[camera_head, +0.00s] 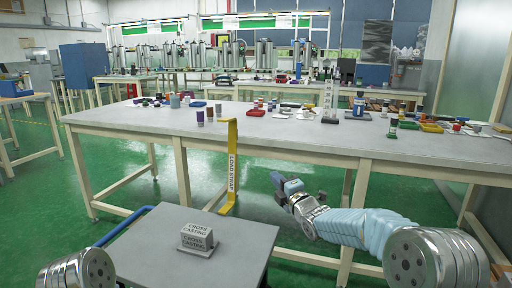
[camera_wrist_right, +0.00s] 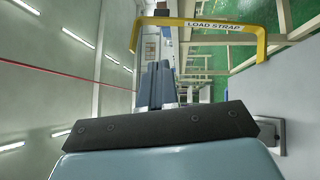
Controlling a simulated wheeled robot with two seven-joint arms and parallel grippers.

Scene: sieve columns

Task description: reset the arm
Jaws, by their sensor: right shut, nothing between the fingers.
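My right gripper (camera_head: 277,181) is in front of the long table, to the right of the yellow load strap (camera_head: 230,168). Its arm comes in from the lower right. In the right wrist view its fingers (camera_wrist_right: 157,85) are together with nothing between them. The load strap also shows in the right wrist view (camera_wrist_right: 212,25), beyond the fingers and apart from them. Of my left arm, only a metal joint shows at the lower left of the head view; the left gripper is out of frame.
A grey block marked CROSS CASTING (camera_head: 197,238) sits on a grey cart top (camera_head: 150,243) with a blue handle (camera_head: 122,226). The long table (camera_head: 270,128) carries many small containers, trays and a sieve column. Green floor is open between cart and table.

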